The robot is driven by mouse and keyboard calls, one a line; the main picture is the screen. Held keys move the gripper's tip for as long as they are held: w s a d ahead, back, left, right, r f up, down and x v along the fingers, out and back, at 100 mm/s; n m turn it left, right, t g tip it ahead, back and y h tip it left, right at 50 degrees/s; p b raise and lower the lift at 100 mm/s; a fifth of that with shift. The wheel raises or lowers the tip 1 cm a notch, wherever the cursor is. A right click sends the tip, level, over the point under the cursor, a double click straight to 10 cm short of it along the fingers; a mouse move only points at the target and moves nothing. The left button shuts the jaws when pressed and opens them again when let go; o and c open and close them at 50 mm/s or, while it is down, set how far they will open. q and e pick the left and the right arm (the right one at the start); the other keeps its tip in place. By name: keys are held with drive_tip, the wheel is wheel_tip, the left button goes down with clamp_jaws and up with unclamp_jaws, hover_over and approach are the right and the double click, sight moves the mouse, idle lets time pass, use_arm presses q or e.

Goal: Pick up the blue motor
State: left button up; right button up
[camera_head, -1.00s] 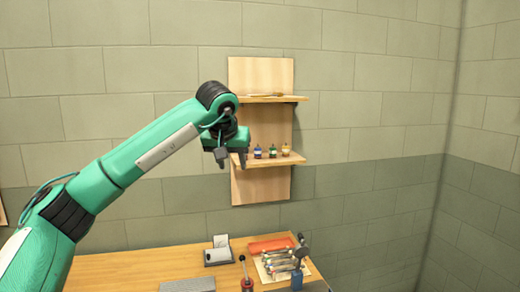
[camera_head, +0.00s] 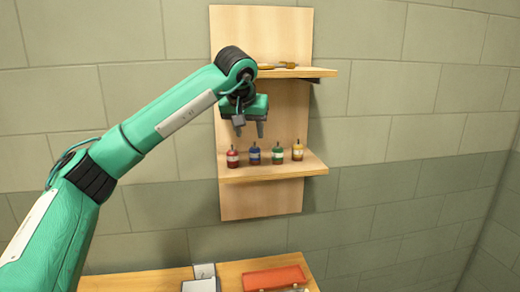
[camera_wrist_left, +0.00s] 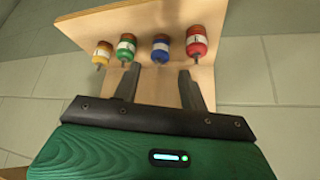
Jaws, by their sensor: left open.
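The blue motor (camera_head: 254,154) stands upright on the lower shelf, between the red motor (camera_head: 233,157) and the green motor (camera_head: 278,154). My left gripper (camera_head: 249,133) hangs fingers-down, open and empty, and appears just above the red and blue motors. In the left wrist view the gripper's two fingers (camera_wrist_left: 158,72) stand apart. The blue motor (camera_wrist_left: 160,48) appears beyond the gap between the fingertips, nearer the right finger, and is not touched. The red motor (camera_wrist_left: 196,42) is to its right, the green motor (camera_wrist_left: 126,46) to its left. My right gripper is not in view.
A yellow motor (camera_head: 298,150) stands at the right of the row. The lower shelf (camera_head: 275,172) is fixed to a wooden back panel (camera_head: 262,205). An upper shelf (camera_head: 300,72) with small items is above. A table (camera_head: 150,281) with a red-orange object (camera_head: 274,278) is below.

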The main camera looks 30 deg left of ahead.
sight(254, 149)
use_arm(q)
drive_tip(key=p+x, duration=0.3)
drive_tip(key=x, duration=0.2)
drive_tip(key=shift+w+a+f, duration=0.15)
drive_tip(key=shift+w+f, duration=0.05)
drive_tip(key=shift+w, duration=0.2)
drive_tip(key=shift+w+f, duration=0.15)
drive_tip(key=shift+f, duration=0.15)
drive_tip(key=shift+w+a+f+p, duration=0.2)
drive_tip(key=shift+w+p, duration=0.15)
drive_tip(key=shift+p, duration=0.25)
drive_tip(key=p+x, duration=0.2)
drive_tip(key=x, duration=0.2)
drive_tip(key=shift+w+a+r, duration=0.1)
drive_tip(key=shift+w+r, duration=0.1)
drive_tip(key=shift+w+f+p, duration=0.15)
drive_tip(key=shift+f+p, duration=0.15)
drive_tip(key=shift+f, duration=0.05)
drive_tip(key=shift+c, duration=0.2)
